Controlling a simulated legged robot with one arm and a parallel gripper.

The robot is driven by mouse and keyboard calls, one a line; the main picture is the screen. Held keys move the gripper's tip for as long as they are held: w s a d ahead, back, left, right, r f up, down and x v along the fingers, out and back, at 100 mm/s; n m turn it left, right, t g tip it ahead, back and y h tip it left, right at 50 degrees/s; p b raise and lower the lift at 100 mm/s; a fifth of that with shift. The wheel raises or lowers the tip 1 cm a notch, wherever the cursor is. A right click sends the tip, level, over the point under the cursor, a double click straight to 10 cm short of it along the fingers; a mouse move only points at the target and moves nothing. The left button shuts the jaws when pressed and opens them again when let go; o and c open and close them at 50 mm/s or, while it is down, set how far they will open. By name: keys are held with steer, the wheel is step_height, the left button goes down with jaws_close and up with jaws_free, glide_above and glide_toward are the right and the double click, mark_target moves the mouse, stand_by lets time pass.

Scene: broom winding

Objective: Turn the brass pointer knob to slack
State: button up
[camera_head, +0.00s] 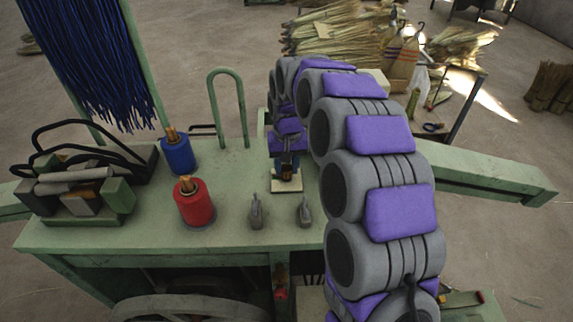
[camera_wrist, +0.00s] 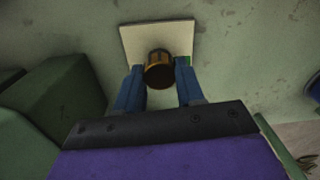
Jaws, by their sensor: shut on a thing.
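The brass pointer knob (camera_head: 287,173) stands on a cream square plate (camera_head: 288,186) on the green bench top. In the wrist view the knob (camera_wrist: 159,68) shows a brass body with a dark round end, in front of the cream plate (camera_wrist: 135,40). My gripper (camera_wrist: 160,80) has its two blue fingers on either side of the knob and is shut on it. In the head view my gripper (camera_head: 286,168) is over the plate. A small green mark (camera_wrist: 184,61) shows at the plate's edge, partly behind a finger. I cannot tell which way the pointer faces.
Two grey levers, left (camera_head: 257,212) and right (camera_head: 305,211), stand in front of the plate. A red spool (camera_head: 194,202) and a blue spool (camera_head: 178,154) stand to the left. A green hoop (camera_head: 228,105) rises behind. Broom bundles (camera_head: 335,40) lie farther back.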

steer(key=shift+n, duration=0.3)
steer(key=n, duration=0.5)
steer(key=n+p, duration=0.1)
steer(key=n, duration=0.4)
steer(key=shift+r+n, duration=0.1)
steer(key=shift+n, duration=0.2)
steer(key=n+p, duration=0.1)
steer(key=n, duration=0.4)
steer(key=shift+a, duration=0.1)
steer(key=n+p, duration=0.1)
steer(key=n, duration=0.5)
steer(key=shift+w, duration=0.1)
steer(key=o, duration=1)
steer(key=shift+w, duration=0.1)
steer(key=shift+o, duration=0.2)
